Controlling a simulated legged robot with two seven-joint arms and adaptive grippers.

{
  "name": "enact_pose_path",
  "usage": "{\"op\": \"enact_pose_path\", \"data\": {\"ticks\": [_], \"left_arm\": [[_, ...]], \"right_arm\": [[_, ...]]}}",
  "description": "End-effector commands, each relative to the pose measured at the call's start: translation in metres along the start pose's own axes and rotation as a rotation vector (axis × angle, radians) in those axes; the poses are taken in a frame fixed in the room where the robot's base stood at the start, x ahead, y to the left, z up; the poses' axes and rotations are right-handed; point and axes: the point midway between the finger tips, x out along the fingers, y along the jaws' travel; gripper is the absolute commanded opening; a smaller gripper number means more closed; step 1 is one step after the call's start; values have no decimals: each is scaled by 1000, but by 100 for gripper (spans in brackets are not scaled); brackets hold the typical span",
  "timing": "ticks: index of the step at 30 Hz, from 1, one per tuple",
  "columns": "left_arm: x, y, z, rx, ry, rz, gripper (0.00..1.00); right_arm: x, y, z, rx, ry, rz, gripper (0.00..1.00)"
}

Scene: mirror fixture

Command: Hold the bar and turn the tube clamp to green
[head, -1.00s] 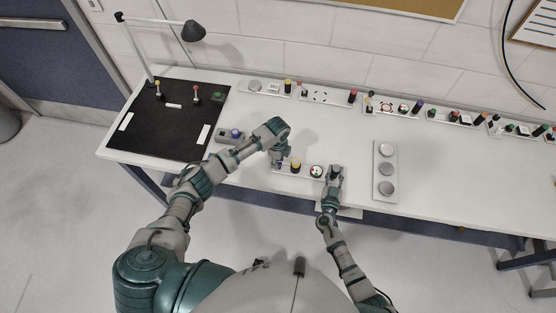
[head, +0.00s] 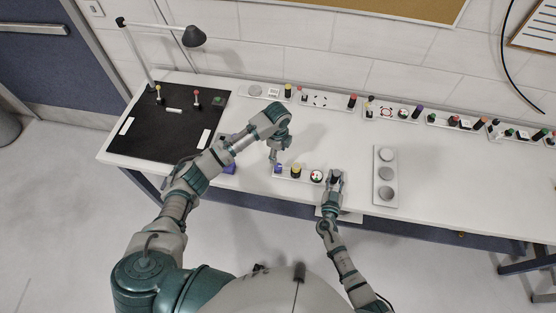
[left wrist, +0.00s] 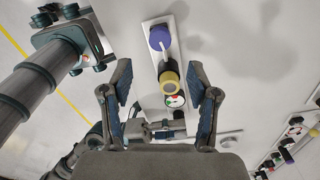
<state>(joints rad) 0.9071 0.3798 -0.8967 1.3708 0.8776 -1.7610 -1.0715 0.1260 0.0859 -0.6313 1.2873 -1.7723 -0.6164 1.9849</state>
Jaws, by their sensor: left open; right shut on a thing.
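A pale bar (head: 287,178) lies on the table with a purple knob (head: 278,168), a yellow-topped knob (head: 296,172) and a round dial with red and green marks (head: 316,176). In the left wrist view the purple knob (left wrist: 160,37) has a white pointer, and the yellow knob (left wrist: 168,78) and dial (left wrist: 175,101) follow below. Which one is the tube clamp I cannot tell. My left gripper (head: 274,158) is open and empty above the purple end, its fingers (left wrist: 158,70) on either side of the bar's line. My right gripper (head: 333,180) is shut at the bar's right end, hiding what it grips.
A white panel with round discs (head: 374,174) lies to the right. Strips of knobs (head: 270,93) line the wall. A black mat (head: 160,145) and a lamp (head: 194,36) are at the left. A purple patch (head: 229,169) shows beside my left forearm.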

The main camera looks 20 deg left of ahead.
Motion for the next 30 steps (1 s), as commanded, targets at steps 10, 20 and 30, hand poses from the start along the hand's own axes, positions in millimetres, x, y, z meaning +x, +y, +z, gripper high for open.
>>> {"op": "enact_pose_path", "data": {"ticks": [10,20,30], "left_arm": [[-28,0,0,-1,1,1,60],[-28,0,0,-1,1,1,60],[-28,0,0,0,1,0,60]], "right_arm": [[0,-1,0,-1,0,-2,0],[0,-1,0,-1,0,-2,0],[0,-1,0,-1,1,-1,0]]}}
